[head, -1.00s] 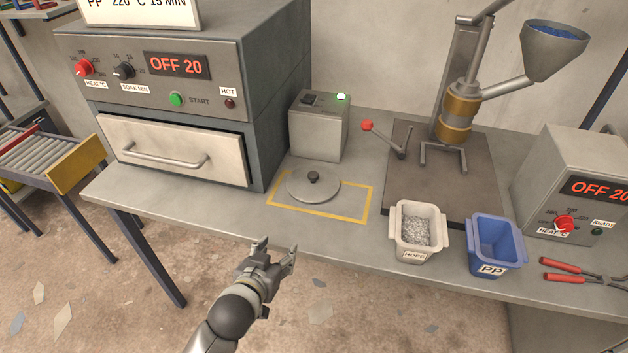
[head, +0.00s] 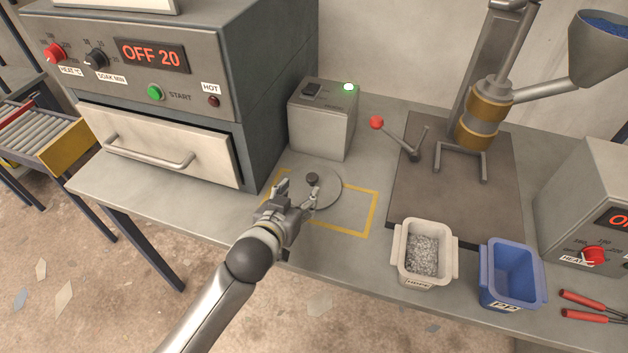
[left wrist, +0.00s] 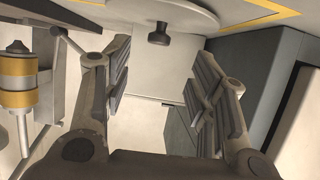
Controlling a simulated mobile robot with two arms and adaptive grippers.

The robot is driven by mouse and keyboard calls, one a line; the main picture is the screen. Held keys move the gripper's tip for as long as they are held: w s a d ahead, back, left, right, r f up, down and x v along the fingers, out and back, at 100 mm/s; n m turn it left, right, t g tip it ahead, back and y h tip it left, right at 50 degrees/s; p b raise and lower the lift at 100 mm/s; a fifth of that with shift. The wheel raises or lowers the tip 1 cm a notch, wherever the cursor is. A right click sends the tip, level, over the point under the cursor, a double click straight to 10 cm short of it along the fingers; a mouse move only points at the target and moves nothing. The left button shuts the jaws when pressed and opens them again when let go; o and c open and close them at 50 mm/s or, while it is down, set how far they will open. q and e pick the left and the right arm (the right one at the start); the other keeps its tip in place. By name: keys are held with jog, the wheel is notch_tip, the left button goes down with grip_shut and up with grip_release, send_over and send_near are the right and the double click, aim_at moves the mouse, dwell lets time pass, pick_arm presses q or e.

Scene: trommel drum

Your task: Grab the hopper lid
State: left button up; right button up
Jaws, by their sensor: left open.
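The hopper lid (head: 326,190) is a round grey disc with a dark knob (head: 312,178). It lies flat on the bench inside a yellow marked rectangle, in front of a small grey box. The lid also shows at the top of the left wrist view (left wrist: 190,18), with its knob (left wrist: 159,35) between and beyond the fingers. My left gripper (head: 297,190) is open and empty, at the lid's near left side in the head view. Its fingers (left wrist: 165,85) are apart from the knob and partly cover the lid's near edge. My right gripper is not in view.
The small grey box (head: 322,125) with a green light stands behind the lid. The oven (head: 170,150) stands to the left. A red-knobbed lever (head: 395,138) is to the right. An HDPE bin (head: 426,255) and a blue PP bin (head: 512,273) stand at the front right.

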aim_at(310, 180)
pick_arm(q)
jog(key=shift+x, duration=1.05)
jog(key=shift+w+d+f, duration=0.15)
jog(key=shift+w, duration=0.25)
jog(key=shift+w+d+f, duration=0.15)
jog(key=shift+w, duration=0.25)
jog(key=x, duration=0.4)
jog(key=shift+w+d+p, duration=0.1)
jog(key=shift+w+p, duration=0.05)
jog(key=shift+p, duration=0.25)
jog(key=shift+f, duration=0.1)
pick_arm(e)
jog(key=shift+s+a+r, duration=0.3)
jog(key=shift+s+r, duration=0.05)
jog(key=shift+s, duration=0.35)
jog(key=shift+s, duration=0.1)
pick_arm(q)
jog(key=shift+c, duration=1)
grip_shut()
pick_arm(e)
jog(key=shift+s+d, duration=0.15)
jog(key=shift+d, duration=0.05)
